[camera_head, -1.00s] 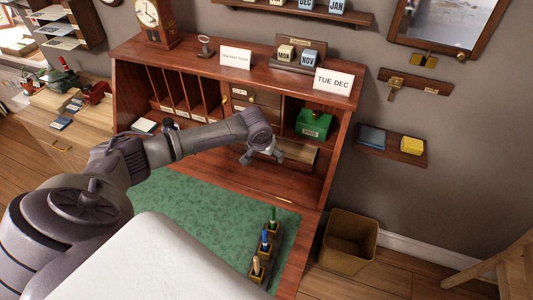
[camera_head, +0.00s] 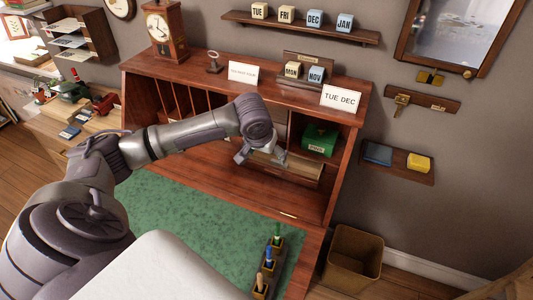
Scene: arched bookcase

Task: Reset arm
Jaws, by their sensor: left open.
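My left arm comes in from the left and reaches across the desk. My left gripper (camera_head: 261,158) is open, with its fingers apart and nothing seen between them. It is in front of the compartments of the wooden desk hutch (camera_head: 205,65), to the left of the green box (camera_head: 319,141). The forearm and wrist hide part of the upright slots and the middle drawers. My right gripper is not in view.
A green desk mat (camera_head: 180,205) lies below the arm. A pen holder (camera_head: 262,283) with several pens stands at its right front. Two cards and calendar blocks (camera_head: 292,70) stand on the hutch top. A bin (camera_head: 350,258) stands right of the desk.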

